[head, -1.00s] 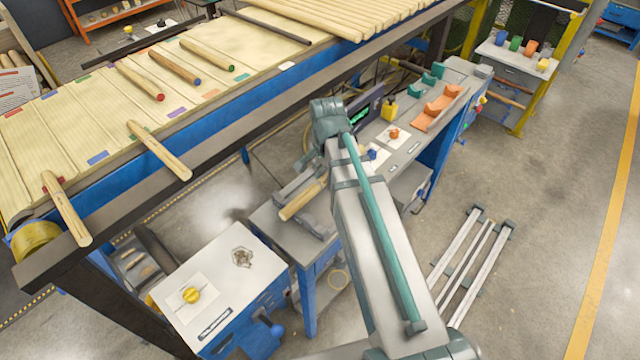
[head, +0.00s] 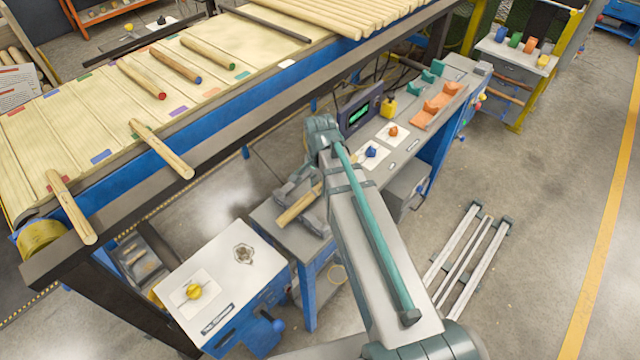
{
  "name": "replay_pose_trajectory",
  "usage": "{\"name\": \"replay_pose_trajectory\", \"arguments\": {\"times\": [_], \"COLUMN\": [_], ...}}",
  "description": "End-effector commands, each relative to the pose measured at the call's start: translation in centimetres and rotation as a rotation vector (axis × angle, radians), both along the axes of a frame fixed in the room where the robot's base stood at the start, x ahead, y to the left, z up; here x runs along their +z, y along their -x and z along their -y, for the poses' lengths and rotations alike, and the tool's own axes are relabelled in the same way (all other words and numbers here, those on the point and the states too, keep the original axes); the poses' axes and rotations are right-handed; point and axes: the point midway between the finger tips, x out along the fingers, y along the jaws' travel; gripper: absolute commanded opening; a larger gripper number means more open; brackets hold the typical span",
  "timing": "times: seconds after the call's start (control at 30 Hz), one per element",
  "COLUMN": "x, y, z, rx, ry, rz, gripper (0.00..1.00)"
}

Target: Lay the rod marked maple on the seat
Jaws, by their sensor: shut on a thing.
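My gripper (head: 304,199) is low behind my forearm and partly hidden by it, above a small grey-topped blue stand (head: 282,232). It is shut on a pale wooden rod (head: 291,212), whose near end points down and left. No maple mark can be read on it. Orange notched supports (head: 437,104) stand on the grey bench at the right, with teal notched supports (head: 431,72) behind them. Both are empty and well apart from my gripper. I cannot tell which of them is the seat.
Several loose rods, one of them red-ended (head: 142,81), lie on the slatted conveyor (head: 60,125); two overhang its near edge. A white-topped cabinet (head: 225,275) stands at front left. A low rack (head: 468,258) lies on the floor.

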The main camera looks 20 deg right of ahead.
Motion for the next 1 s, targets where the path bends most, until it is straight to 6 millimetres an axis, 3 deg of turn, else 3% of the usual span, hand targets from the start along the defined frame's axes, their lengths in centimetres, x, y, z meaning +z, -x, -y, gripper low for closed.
{"name": "replay_pose_trajectory", "arguments": {"times": [0.33,0.37,0.5,0.8,1.0], "x": [-0.9,-0.9,-0.9,-0.8,0.4], "y": [0.0,0.0,0.0,0.0,0.0], "z": [0.0,0.0,0.0,0.0,0.0], "rx": [0.0,0.0,0.0,0.0,0.0], "ry": [0.0,0.001,0.001,0.0,0.0], "rz": [-0.001,-0.001,-0.001,0.0,0.001], "gripper": [0.0,0.33,0.55,0.55,0.55]}}
